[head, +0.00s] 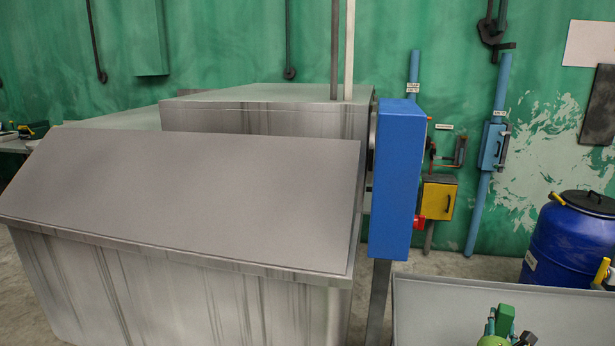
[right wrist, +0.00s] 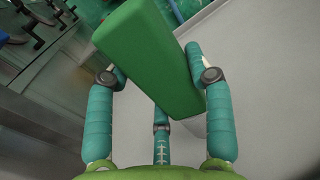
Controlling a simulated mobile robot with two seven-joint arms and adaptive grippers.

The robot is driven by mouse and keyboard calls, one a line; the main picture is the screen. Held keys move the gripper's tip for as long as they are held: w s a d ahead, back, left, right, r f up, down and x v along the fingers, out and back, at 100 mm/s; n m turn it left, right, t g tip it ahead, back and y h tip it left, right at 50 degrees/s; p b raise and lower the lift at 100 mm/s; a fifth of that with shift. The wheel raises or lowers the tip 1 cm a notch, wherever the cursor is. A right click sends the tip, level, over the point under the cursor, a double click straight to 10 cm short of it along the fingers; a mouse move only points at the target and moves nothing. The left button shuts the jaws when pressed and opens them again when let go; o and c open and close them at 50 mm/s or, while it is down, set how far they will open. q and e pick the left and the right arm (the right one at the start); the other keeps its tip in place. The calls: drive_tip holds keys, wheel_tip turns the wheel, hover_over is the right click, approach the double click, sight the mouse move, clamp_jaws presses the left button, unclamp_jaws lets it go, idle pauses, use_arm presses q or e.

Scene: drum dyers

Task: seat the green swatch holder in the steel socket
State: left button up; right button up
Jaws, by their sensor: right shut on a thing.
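The green swatch holder (head: 505,316) shows as a small upright block at the lower right of the head view. In the right wrist view the holder (right wrist: 152,45) is a long green block, tilted across the picture. My right gripper (head: 503,331) is shut on it, with teal fingers on both sides of the block in the right wrist view (right wrist: 155,68). The gripper's lower part is cut off by the head view's bottom edge. I cannot make out the steel socket in either view. My left gripper is not in view.
A pale grey panel or worktop (head: 440,305) lies around the right gripper. A big steel dyeing machine (head: 190,200) fills the left. A blue box on a post (head: 397,180) stands between them. A blue drum (head: 570,245) stands at the right.

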drive_tip(key=shift+s+d+f, duration=0.2)
drive_tip(key=shift+s+f, duration=0.1)
drive_tip(key=s+a+r+n+t+y, duration=0.1)
drive_tip(key=s+a+y, duration=0.1)
drive_tip(key=s+a, duration=0.35)
drive_tip(key=s+a+n+t+y, duration=0.1)
drive_tip(key=s+a+n+y, duration=0.1)
drive_tip(key=a, duration=0.6)
drive_tip(key=s+a+r+n+t+y, duration=0.1)
drive_tip(key=s+a+y, duration=0.1)
drive_tip(key=s+a, duration=0.35)
drive_tip(key=s+a+r+n+y, duration=0.2)
drive_tip(key=s+a+r+y, duration=0.2)
drive_tip(key=s+a+r, duration=0.9)
wheel_tip(320, 180, down, 8)
drive_tip(key=b, duration=0.6)
drive_tip(key=shift+s+d+r+b, duration=0.2)
drive_tip(key=shift+s+d+b, duration=0.05)
drive_tip(key=shift+s+b, duration=0.15)
drive_tip(key=shift+d, duration=0.1)
